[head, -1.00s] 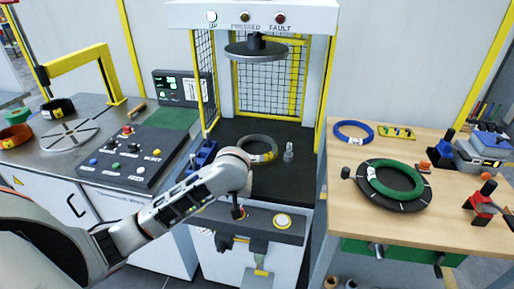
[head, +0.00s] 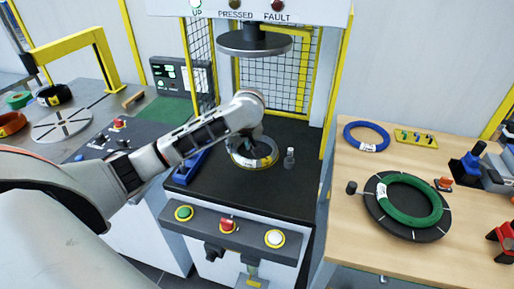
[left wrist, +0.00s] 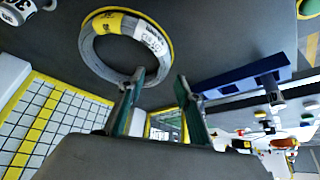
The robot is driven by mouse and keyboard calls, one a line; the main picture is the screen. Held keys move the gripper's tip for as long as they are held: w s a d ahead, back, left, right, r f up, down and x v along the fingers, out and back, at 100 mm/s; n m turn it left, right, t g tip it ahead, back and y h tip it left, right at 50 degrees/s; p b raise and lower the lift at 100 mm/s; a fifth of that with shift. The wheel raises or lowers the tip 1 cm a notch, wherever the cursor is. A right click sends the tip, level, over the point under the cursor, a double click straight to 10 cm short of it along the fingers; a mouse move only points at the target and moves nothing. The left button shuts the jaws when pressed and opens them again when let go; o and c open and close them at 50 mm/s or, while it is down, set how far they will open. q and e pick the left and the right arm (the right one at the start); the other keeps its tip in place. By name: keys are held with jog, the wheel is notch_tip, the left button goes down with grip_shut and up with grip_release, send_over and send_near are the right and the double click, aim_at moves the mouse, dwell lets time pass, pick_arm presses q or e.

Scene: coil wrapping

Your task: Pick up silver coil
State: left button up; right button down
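The silver coil (head: 265,162) lies flat on the dark press bed (head: 225,197), under the raised round press plate. It has a yellow band and a white label, clear in the left wrist view (left wrist: 95,55). My left gripper (head: 252,138) is above the coil's far side, and my wrist hides part of the ring. In the left wrist view my left gripper (left wrist: 160,78) is open, with nothing between its fingers. One fingertip overlaps the coil's rim in that view; I cannot tell whether they touch. My right gripper is not in view.
The press plate (head: 253,43) hangs above the bed between yellow-framed mesh guards. A small metal weight-like piece (head: 290,157) stands right of the coil, and a blue block (head: 190,167) lies left. The right table (head: 347,225) holds a green coil (head: 424,213) and a blue coil (head: 374,132).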

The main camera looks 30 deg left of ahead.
aim_at(236, 151)
pick_arm(q)
jog(key=x, duration=0.5)
jog(key=shift+s+a+f, duration=0.1)
jog(key=shift+s+a, duration=0.15)
jog(key=shift+a, duration=0.2)
jog(key=shift+w+f, duration=0.2)
jog(key=shift+f, duration=0.05)
jog(key=shift+c, duration=0.3)
grip_shut()
jog(key=shift+r, duration=0.1)
